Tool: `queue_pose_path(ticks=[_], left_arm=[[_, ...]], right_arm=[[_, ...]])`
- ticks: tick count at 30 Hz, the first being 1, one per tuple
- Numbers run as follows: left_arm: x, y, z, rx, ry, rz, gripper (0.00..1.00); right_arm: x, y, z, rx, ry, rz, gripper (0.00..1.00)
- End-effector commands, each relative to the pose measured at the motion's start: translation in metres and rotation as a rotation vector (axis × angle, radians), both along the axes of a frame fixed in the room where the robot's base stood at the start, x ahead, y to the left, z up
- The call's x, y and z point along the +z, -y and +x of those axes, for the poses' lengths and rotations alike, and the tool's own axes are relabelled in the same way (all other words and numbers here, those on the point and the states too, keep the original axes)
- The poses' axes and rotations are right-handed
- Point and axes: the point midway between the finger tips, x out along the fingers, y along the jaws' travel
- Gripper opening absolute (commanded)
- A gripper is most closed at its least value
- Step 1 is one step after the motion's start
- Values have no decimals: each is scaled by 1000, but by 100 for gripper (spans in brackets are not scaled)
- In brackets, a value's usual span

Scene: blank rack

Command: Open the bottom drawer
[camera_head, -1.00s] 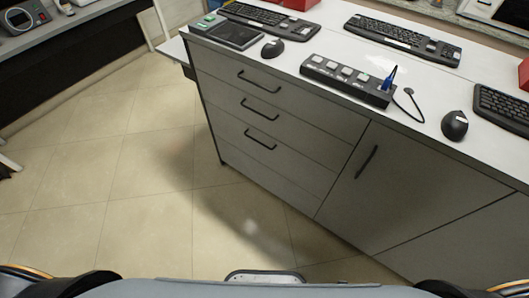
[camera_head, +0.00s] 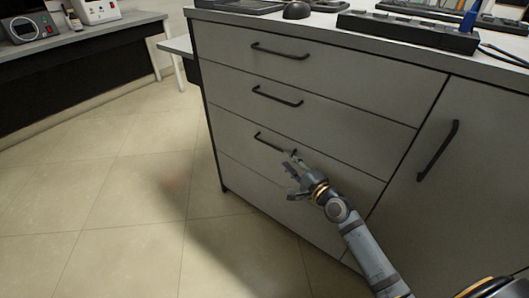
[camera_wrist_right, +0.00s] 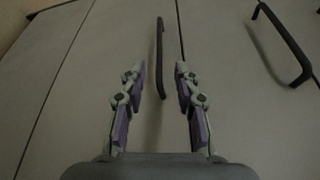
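The grey cabinet's drawers are shut and stacked, with black bar handles. The lowest handle in sight (camera_head: 272,143) is on the drawer front (camera_head: 240,135) third from the top. A plain panel (camera_head: 245,187) without a visible handle lies below it. My right gripper (camera_head: 297,173) is just in front of that lowest handle, near its right end. In the right wrist view its two fingers (camera_wrist_right: 158,75) are spread, and a dark handle (camera_wrist_right: 160,45) runs lengthwise between them in the picture. I cannot tell whether they touch it. My left gripper is not in view.
Two more drawer handles (camera_head: 280,51) (camera_head: 277,95) sit above. A door with a handle (camera_head: 437,150) is to the right. Tiled floor (camera_head: 130,190) is open to the left.

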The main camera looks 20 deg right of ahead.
Motion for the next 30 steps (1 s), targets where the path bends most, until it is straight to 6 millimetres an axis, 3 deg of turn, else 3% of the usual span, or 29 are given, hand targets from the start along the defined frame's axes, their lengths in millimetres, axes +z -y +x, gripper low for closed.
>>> queue_pose_path(ticks=[15, 27, 30], left_arm=[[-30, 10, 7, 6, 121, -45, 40], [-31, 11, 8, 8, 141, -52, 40], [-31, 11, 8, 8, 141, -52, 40]], right_arm=[[-9, -25, 88, -2, 0, -3, 32], [-8, -28, 98, -1, -1, -5, 32], [-8, -28, 98, -1, -1, -5, 18]])
